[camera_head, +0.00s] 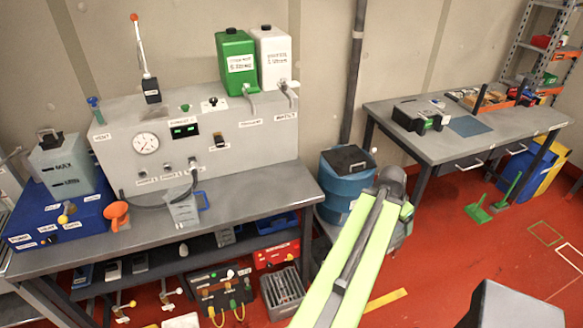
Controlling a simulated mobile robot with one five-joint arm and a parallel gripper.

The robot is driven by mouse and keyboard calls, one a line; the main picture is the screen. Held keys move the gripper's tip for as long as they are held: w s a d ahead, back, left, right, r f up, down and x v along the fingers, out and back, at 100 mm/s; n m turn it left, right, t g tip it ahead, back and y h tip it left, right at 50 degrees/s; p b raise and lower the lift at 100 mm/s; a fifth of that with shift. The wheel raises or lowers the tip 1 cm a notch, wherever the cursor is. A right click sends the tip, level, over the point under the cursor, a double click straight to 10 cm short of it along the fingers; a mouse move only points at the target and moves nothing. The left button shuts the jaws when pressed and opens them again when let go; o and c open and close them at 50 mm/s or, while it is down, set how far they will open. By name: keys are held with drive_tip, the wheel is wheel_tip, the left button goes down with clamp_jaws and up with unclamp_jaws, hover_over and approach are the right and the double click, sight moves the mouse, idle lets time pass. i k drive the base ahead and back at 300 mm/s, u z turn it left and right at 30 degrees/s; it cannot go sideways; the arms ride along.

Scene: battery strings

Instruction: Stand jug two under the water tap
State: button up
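No jug marked two can be made out. A grey, partly clear vessel (182,208) stands on the left bench in front of the panel, with a dark hose coming down at it; I cannot read a number on it. A white tank (273,55) and a green tank (236,58) stand on top of the panel, each with a grey tap at its lower front, the white tank's tap (289,90) and the green tank's tap (250,98). Their labels are too small to read surely. My lime-green arm shows at lower centre, but I cannot make out its gripper.
The left bench (260,205) also holds an orange funnel (116,213) and a blue box (60,222) with a MAX-marked tank. A blue drum (342,185) stands beside it. The right bench (430,147) carries a black case. Red floor is open between and before the benches.

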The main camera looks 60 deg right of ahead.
sight(295, 169)
drive_tip(key=z, duration=0.45)
drive_tip(key=i, duration=1.15)
drive_tip(key=u, duration=0.3)
